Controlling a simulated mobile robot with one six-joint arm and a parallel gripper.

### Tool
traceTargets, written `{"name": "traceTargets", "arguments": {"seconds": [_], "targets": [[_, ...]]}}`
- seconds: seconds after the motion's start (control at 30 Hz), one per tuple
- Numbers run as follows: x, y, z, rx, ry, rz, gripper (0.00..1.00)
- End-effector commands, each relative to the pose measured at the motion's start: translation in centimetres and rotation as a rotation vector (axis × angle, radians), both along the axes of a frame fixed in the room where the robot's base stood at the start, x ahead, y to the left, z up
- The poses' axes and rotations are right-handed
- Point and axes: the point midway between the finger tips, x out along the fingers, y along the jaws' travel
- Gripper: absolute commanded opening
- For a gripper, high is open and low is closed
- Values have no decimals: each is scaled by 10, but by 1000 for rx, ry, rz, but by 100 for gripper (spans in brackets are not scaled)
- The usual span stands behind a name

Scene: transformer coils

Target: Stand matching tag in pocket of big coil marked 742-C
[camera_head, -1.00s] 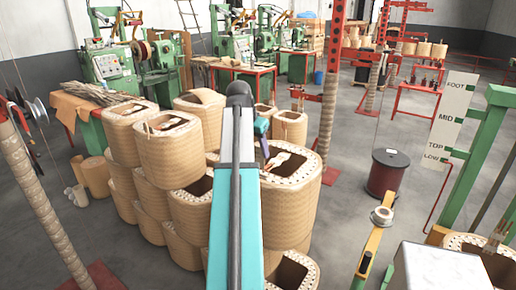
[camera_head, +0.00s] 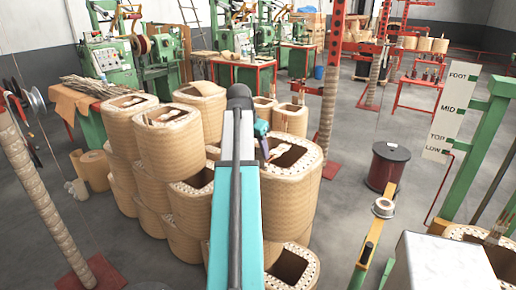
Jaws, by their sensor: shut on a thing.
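My gripper (camera_head: 265,150), small and partly behind my teal arm, is shut over the rim of a big tan coil (camera_head: 309,180) in the middle. The thing in its jaws, likely a tag, is too small to make out and mostly hidden. This coil has a pale top rim with dark holes and a dark open middle. Other big tan coils stand stacked to the left, one with a pale piece on top (camera_head: 165,114). No 742-C marking can be read, and I cannot tell which coil bears it.
A dark red drum (camera_head: 388,168) stands on the floor to the right. A yellow beam (camera_head: 371,240) and a green post with a FOOT-MID-TOP-LOW board (camera_head: 451,118) are at the right. A wrapped post (camera_head: 35,185) stands at the left. Grey floor is open between coils and drum.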

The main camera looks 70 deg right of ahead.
Motion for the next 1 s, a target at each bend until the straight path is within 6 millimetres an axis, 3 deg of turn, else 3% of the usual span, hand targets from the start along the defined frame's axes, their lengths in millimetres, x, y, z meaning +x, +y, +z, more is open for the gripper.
{"name": "traceTargets", "arguments": {"seconds": [0.4,0.87,0.9,1.0], "targets": [[0,0,-18,1,0,-1,21],[0,0,-20,0,1,-1,21],[0,0,-20,0,1,-1,47],[0,0,-20,1,0,-1,64]]}}
